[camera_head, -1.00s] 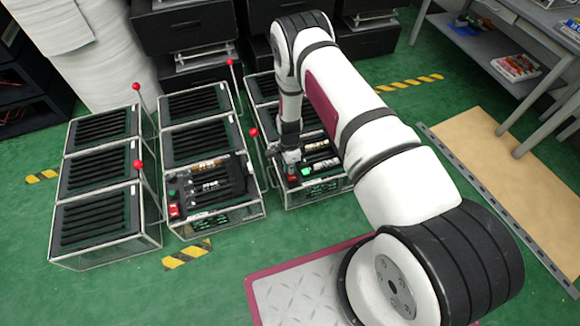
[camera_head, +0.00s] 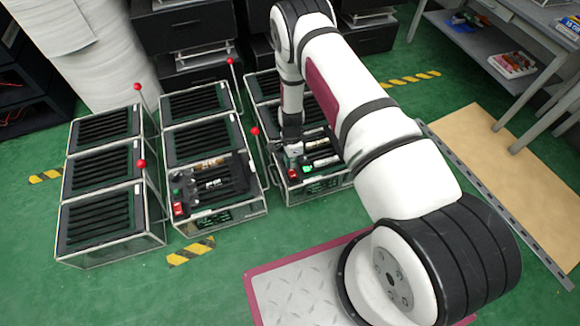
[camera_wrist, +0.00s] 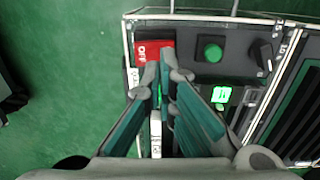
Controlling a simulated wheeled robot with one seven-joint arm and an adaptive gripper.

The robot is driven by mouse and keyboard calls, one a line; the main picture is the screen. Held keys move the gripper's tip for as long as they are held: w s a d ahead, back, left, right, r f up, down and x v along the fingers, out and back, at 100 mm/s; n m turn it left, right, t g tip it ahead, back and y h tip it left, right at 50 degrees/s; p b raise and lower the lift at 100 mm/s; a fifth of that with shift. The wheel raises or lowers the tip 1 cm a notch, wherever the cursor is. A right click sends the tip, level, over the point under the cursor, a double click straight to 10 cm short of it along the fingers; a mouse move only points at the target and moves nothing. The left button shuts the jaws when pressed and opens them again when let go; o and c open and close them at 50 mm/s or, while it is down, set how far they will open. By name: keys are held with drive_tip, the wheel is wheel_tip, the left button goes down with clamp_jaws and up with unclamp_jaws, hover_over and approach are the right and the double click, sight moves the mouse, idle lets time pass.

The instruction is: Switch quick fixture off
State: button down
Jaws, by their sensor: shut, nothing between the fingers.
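The right-hand fixture (camera_head: 318,186) has a control panel at its front end. In the wrist view the panel carries a red block marked OFF (camera_wrist: 150,47), a round green button (camera_wrist: 209,49), a black knob (camera_wrist: 262,53) and a lit green display (camera_wrist: 221,94). My gripper (camera_wrist: 165,62) is shut and empty. Its fingertips overlap the lower right of the red block; I cannot tell whether they touch it. In the head view my gripper (camera_head: 292,156) is at that panel, just behind the red block (camera_head: 293,175).
Two more slatted fixtures stand to the left, the middle one (camera_head: 238,209) and the left one (camera_head: 109,252). Upright levers with red balls (camera_head: 141,163) rise beside them. Black cabinets stand behind, and a table (camera_head: 500,60) is at the right.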

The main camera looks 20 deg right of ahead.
wheel_tip(320, 180, up, 10)
drive_tip(key=w+p, duration=0.2)
drive_tip(key=shift+w+r+p, duration=0.25)
drive_tip(key=shift+w+p, duration=0.05)
drive_tip(key=shift+p, duration=0.05)
drive_tip(key=shift+r, duration=0.1)
